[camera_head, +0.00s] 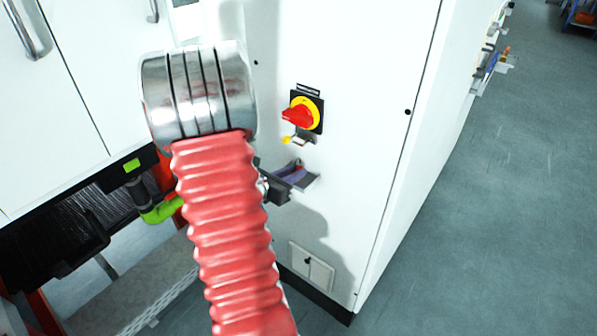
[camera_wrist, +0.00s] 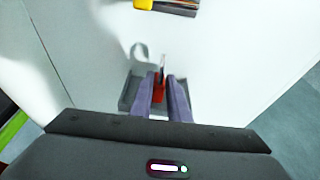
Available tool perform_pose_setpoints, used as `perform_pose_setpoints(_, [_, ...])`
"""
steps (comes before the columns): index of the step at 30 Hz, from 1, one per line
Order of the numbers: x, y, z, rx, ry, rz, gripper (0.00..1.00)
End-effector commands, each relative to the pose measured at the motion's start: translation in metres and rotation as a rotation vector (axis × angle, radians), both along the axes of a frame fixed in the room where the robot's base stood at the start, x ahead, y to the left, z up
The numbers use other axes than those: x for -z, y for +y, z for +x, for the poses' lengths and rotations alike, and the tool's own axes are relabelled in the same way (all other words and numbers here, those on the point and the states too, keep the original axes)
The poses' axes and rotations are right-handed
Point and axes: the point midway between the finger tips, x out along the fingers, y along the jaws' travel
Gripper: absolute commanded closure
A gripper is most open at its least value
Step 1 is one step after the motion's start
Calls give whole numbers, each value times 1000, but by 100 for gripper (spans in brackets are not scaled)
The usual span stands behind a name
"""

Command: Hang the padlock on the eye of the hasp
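The small red padlock (camera_wrist: 158,95) stands upright in the wrist view, its metal shackle pointing up. My gripper (camera_wrist: 165,82) has its two purple-grey fingers close on both sides of the red body, which fills the gap between them. In the head view my gripper (camera_head: 291,174) is at the small grey holder on the white cabinet front; the padlock cannot be made out there. The hasp (camera_head: 303,139), a small metal piece with a yellow end, sits just under the red and yellow rotary switch (camera_head: 299,114), above my gripper. Its eye is too small to make out.
The grey holder (camera_wrist: 129,95) is fixed to the white cabinet (camera_head: 350,170) around the padlock. My red ribbed arm cover hides part of the cabinet front. A black grille and green hose (camera_head: 160,212) are at the left. Open grey floor (camera_head: 480,210) lies to the right.

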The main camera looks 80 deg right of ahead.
Motion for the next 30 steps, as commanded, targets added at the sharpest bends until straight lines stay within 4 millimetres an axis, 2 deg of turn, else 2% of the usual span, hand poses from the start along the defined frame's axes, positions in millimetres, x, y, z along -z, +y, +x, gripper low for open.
perform_pose_setpoints(6, [0,0,0,0,0,0,100])
perform_pose_setpoints(20, [-2,0,0,0,0,-1,100])
perform_pose_setpoints(30, [-25,0,0,0,-2,-3,100])
